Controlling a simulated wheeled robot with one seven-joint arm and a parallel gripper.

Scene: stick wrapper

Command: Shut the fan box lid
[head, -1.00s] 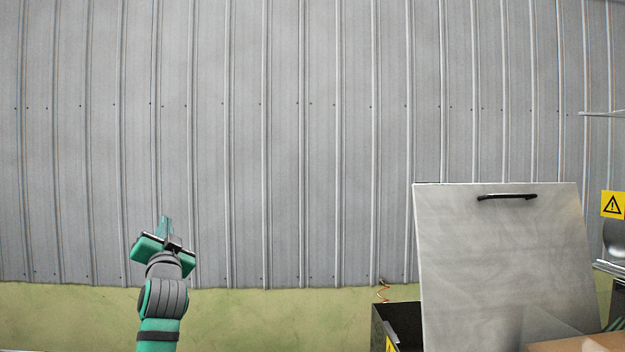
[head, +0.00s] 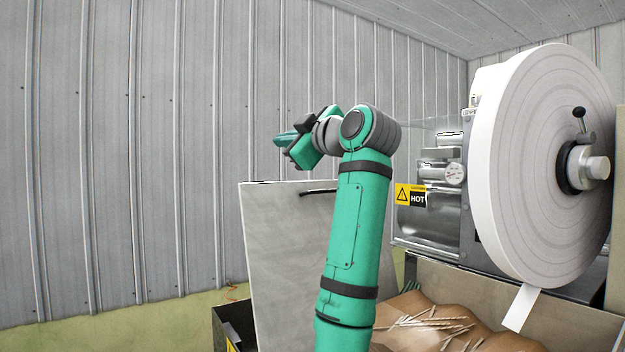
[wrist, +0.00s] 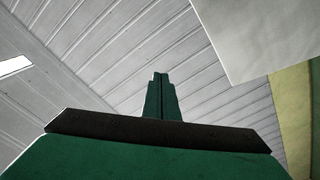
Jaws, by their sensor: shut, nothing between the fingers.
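The fan box lid (head: 280,235) is a large grey panel that stands upright, open, with a black handle (head: 320,191) near its top edge. The dark fan box (head: 235,325) shows only in part at its lower left. My gripper (head: 280,140) is shut and empty, above the lid's top edge in the head view and pointing left. My green arm hides the right part of the lid. In the wrist view, the shut fingers (wrist: 158,95) point at the ribbed wall, and the lid (wrist: 265,40) shows at the upper right, apart from the fingers.
A machine with a large white paper roll (head: 540,165) and a yellow HOT label (head: 410,195) stands at the right. Below it, a box (head: 505,290) holds brown paper and loose sticks (head: 425,320). A ribbed metal wall (head: 130,130) is behind. The left side is free.

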